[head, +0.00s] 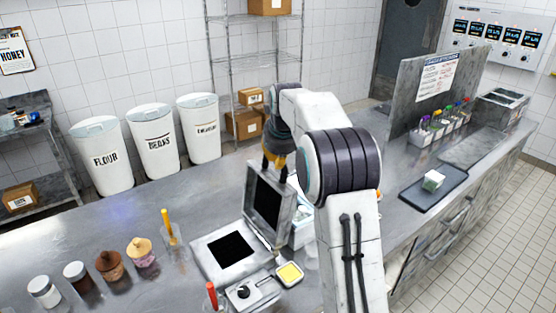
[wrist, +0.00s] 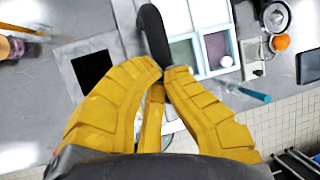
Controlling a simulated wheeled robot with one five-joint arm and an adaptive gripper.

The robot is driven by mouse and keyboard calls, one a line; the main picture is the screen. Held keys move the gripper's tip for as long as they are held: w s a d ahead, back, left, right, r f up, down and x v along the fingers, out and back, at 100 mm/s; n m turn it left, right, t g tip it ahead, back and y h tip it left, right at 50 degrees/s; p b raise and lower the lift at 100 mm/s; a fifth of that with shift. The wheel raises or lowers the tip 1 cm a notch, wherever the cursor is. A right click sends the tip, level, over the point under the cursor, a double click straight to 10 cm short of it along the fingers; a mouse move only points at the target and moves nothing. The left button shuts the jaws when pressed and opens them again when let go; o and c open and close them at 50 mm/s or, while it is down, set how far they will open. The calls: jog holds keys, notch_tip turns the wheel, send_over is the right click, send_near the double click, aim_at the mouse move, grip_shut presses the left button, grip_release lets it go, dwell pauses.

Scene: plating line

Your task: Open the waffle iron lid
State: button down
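The waffle iron has a grey base (head: 207,262) with a dark square plate, lying flat on the steel counter. Its lid (head: 282,216) stands up, roughly upright, at the right edge of the base, with its dark inner plate showing. In the wrist view the base (wrist: 60,63) shows at left. My gripper (head: 274,162) is at the top edge of the lid. In the wrist view its yellow fingers (wrist: 165,76) come together around a black curved handle (wrist: 155,32). The exact contact is partly hidden by the fingers.
A small box with a black knob (head: 242,293) and a yellow-topped dish (head: 290,273) sit in front of the iron. Several jars (head: 108,264) and a cup with a yellow stick (head: 171,238) stand at left. A dark tray (head: 424,196) lies at right.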

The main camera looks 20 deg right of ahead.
jog(key=shift+s+d+f, duration=0.1)
jog(key=shift+f, duration=0.55)
jog(key=c, duration=1.2)
grip_release()
jog(key=shift+w+d+f, duration=0.15)
jog(key=shift+w+d, duration=0.05)
jog(key=shift+w, duration=0.1)
jog(key=shift+r, duration=0.2)
jog(key=shift+r, duration=0.25)
jog(key=v, duration=1.1)
jog(key=shift+a+r, duration=0.2)
jog(key=shift+r, duration=0.1)
